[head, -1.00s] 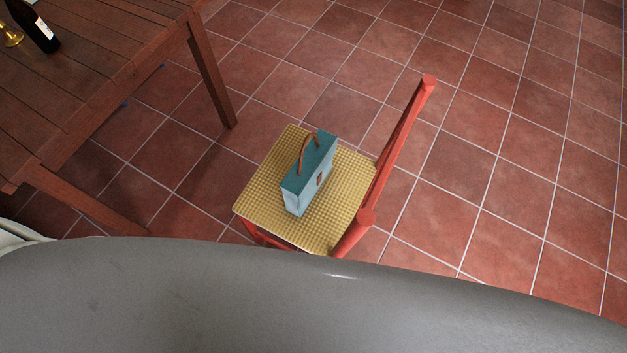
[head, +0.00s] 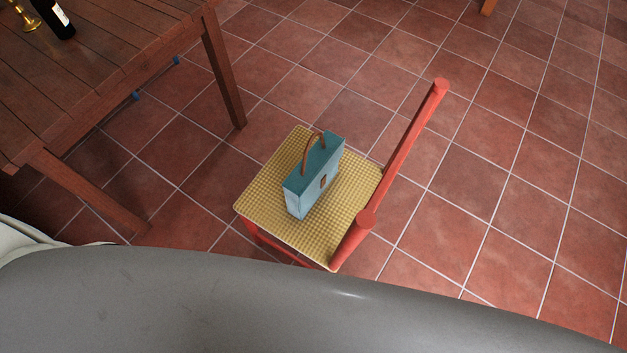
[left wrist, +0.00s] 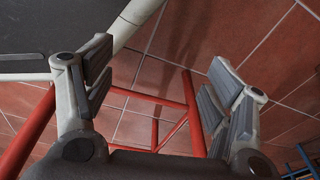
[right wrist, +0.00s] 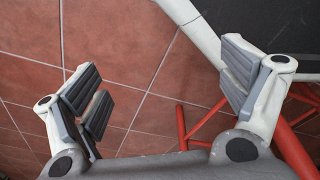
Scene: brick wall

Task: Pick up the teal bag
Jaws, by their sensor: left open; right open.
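The teal bag (head: 314,178) stands upright on the woven yellow seat of a red chair (head: 265,205) in the head view. The bag shows in neither wrist view. Neither gripper shows in the head view.
A wooden table (head: 110,70) stands at the upper left, with a dark bottle (head: 50,17) and a brass object (head: 27,17) on it. The chair's red backrest (head: 405,150) rises on the bag's right. Tiled floor (head: 500,170) is clear at right.

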